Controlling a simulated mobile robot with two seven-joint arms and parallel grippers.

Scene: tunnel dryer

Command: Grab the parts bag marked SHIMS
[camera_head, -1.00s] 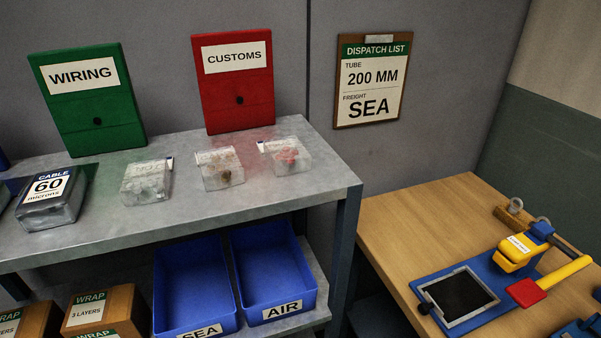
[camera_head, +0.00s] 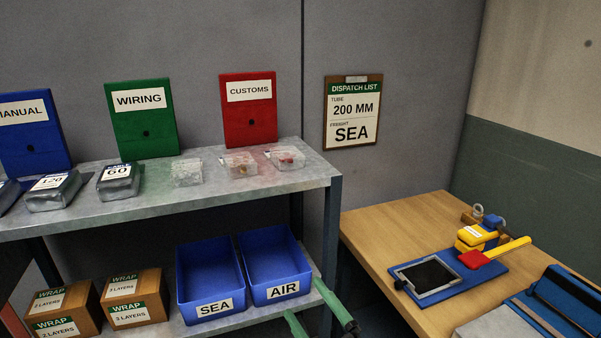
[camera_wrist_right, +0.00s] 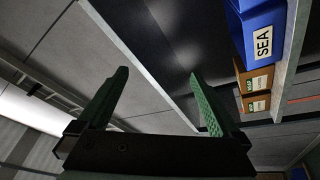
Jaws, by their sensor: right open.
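Three small clear parts bags stand in a row on the grey upper shelf (camera_head: 200,200) in the head view: a left one with pale contents (camera_head: 187,173), a middle one with brownish contents (camera_head: 241,166) and a right one with reddish contents (camera_head: 286,159). Their labels are too small to read, so I cannot tell which is marked SHIMS. My right gripper (camera_head: 305,300) has green fingers and is low at the right end of the shelving, below the bags and beside the AIR bin. In the right wrist view it is open and empty (camera_wrist_right: 160,82). My left gripper is not in view.
Blue SEA (camera_head: 184,290) and AIR (camera_head: 281,245) bins and WRAP boxes (camera_head: 135,285) fill the lower shelf. Dark cable packs (camera_head: 120,190) lie left of the bags; MANUAL, WIRING and CUSTOMS folders (camera_head: 248,130) stand behind. A wooden bench (camera_head: 410,220) with a sealer is at right.

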